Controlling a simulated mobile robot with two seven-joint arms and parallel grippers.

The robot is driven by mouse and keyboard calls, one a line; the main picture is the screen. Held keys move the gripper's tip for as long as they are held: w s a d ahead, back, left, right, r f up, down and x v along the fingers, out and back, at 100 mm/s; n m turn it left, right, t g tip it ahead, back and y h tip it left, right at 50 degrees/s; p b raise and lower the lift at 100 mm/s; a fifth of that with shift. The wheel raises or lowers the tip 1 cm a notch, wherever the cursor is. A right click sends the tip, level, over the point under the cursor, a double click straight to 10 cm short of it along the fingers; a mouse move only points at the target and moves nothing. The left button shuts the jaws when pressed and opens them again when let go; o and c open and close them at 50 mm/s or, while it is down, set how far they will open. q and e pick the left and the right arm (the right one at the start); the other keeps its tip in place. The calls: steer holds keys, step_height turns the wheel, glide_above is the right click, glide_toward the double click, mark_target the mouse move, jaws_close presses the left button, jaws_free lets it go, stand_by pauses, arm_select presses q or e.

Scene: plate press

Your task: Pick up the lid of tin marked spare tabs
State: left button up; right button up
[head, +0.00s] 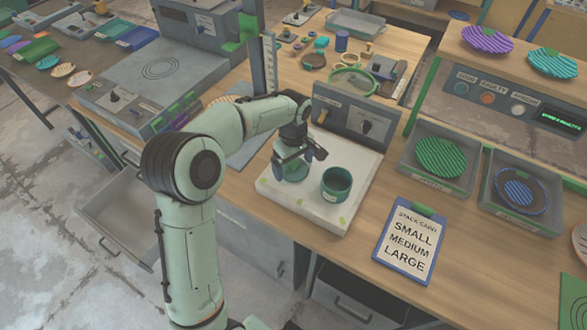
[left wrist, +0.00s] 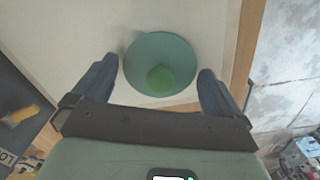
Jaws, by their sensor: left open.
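My left gripper (left wrist: 158,68) is open, with one finger on each side of the lid and a gap to each. In the head view, the left gripper (head: 299,157) points down over a green tin (head: 292,172) on a white board (head: 300,205). The gripper hides most of this tin's top, and I cannot read a label on it. A dark green tin (head: 336,187) without a lid stands to its right; its pale label is too small to read.
A grey panel (head: 350,122) with a knob stands behind the board. A blue-framed stack card (head: 409,242) lies to the right on the wooden bench. Grey trays with a green plate (head: 441,157) and a blue plate (head: 520,192) stand further right. An open drawer (head: 112,213) is at left.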

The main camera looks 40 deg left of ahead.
mark_target(294, 163)
arm_select(q)
steer(key=c, duration=0.8)
steer(key=shift+r, duration=0.1)
step_height(294, 163, up, 19)
steer(key=p, duration=0.3)
arm_select(e)
steer(key=w+r, duration=0.4)
arm_select(q)
steer(key=w+d+f+b, duration=0.1)
steer(key=d+f, duration=0.5)
steer(key=d, duration=0.7)
steer(key=shift+w+f+b, duration=0.15)
steer(key=shift+f+b, duration=0.8)
steer(key=shift+f, duration=0.7)
steer(key=shift+w+f+b, duration=0.1)
steer(key=shift+f+b, duration=0.85)
steer(key=shift+f, duration=0.7)
arm_select(e)
steer(key=s+f, duration=0.5)
steer(key=f, duration=0.1)
